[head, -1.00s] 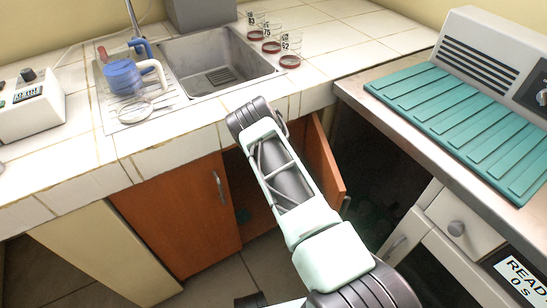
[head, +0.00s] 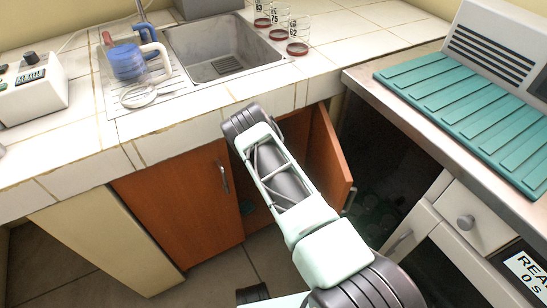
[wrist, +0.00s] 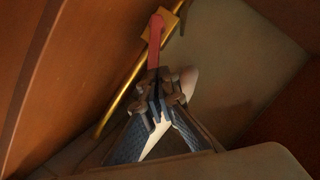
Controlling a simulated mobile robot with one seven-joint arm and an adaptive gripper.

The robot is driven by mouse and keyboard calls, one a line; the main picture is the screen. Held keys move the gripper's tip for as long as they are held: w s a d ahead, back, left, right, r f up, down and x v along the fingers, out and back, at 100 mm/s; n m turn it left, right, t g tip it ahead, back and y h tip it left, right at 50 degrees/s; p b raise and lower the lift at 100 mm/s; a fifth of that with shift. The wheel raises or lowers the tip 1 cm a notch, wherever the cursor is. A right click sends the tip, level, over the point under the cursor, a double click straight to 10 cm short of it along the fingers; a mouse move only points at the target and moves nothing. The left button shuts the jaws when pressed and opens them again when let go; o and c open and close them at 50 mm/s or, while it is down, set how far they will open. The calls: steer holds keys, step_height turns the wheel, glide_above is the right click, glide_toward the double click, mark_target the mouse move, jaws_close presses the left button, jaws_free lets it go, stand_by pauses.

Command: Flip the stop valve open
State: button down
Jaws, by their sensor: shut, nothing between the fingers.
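The stop valve shows in the wrist view inside the cabinet under the sink. Its red lever (wrist: 154,45) hangs down across a slanting brass pipe (wrist: 136,83), below a brass valve body (wrist: 164,22). My gripper (wrist: 154,84) is shut and empty, with its dark fingertips at the lower end of the lever. I cannot tell whether they touch it. In the head view my arm reaches into the open cabinet. My gripper and the valve are hidden there.
The left cabinet door (head: 178,215) is shut and the right one (head: 330,160) stands open beside my arm. A bench with a green ribbed mat (head: 465,110) stands on the right.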

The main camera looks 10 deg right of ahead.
steer(key=s+a+f+n+t+h+b, duration=0.45)
steer(key=s+f+n+h+b, duration=0.2)
steer(key=h, duration=0.25)
steer(key=b+x, duration=0.2)
steer(key=x, duration=0.8)
steer(key=shift+w+f+n, duration=0.3)
steer(key=shift+n, duration=0.05)
steer(key=shift+r+g, duration=0.15)
steer(key=shift+g, duration=0.1)
steer(key=shift+r+m+g+h+p, duration=0.15)
steer(key=shift+m+g+h+p, duration=0.15)
steer(key=shift+m+g+p, duration=0.4)
